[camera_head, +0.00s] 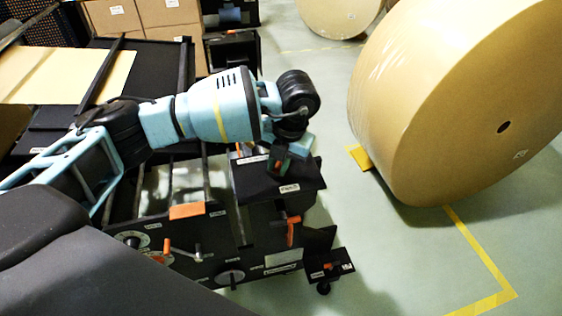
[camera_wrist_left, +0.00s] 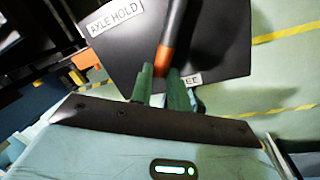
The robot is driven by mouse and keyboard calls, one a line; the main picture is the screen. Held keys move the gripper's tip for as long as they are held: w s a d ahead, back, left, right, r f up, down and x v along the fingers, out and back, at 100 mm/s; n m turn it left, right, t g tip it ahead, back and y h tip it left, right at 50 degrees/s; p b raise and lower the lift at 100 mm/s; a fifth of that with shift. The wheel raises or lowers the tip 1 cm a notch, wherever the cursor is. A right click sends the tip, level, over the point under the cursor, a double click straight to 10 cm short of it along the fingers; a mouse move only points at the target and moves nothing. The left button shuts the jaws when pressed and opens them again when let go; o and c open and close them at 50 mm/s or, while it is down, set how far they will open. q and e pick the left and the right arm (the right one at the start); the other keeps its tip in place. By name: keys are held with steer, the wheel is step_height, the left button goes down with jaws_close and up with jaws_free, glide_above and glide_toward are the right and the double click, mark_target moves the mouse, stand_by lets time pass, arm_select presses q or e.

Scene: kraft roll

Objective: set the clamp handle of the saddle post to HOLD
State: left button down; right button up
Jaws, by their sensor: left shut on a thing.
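The saddle post (camera_head: 308,180) is a black block in the middle of the head view, with white labels on its top. In the left wrist view its dark top plate (camera_wrist_left: 222,40) carries an AXLE HOLD label (camera_wrist_left: 116,18) and, near my fingers, a partly covered label (camera_wrist_left: 189,80) ending in "EE". The clamp handle (camera_wrist_left: 165,58) is a dark lever with an orange part. It points to the partly covered label's side. My left gripper (camera_head: 279,164), with green fingers in the left wrist view (camera_wrist_left: 159,74), is shut on the handle's orange end. My right gripper is out of view.
A large kraft roll (camera_head: 440,90) stands to the right of the post. Below the post is a black machine front with a dial (camera_head: 230,277), a crank (camera_head: 198,252) and orange handles (camera_head: 292,231). Green floor with yellow lines is open at lower right.

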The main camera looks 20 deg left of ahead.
arm_select(q)
steer(key=m, duration=0.1)
steer(key=a+m, duration=0.1)
steer(key=shift+r+m+t+p, duration=0.15)
steer(key=shift+m+t+p, duration=0.15)
steer(key=shift+m, duration=0.1)
steer(key=m, duration=0.1)
steer(key=a+m, duration=0.1)
steer(key=shift+m+t, duration=0.3)
steer(key=shift+m, duration=0.1)
steer(key=m, duration=0.1)
steer(key=a+m, duration=0.1)
steer(key=m, duration=0.1)
steer(key=shift+w+h+p, duration=0.3)
steer(key=shift+w+a+m+t, duration=0.25)
steer(key=shift+m+t, duration=0.15)
steer(key=shift+m, duration=0.7)
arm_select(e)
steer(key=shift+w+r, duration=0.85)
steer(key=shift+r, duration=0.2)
arm_select(q)
steer(key=c, duration=1.3)
jaws_free()
steer(key=shift+c, duration=0.2)
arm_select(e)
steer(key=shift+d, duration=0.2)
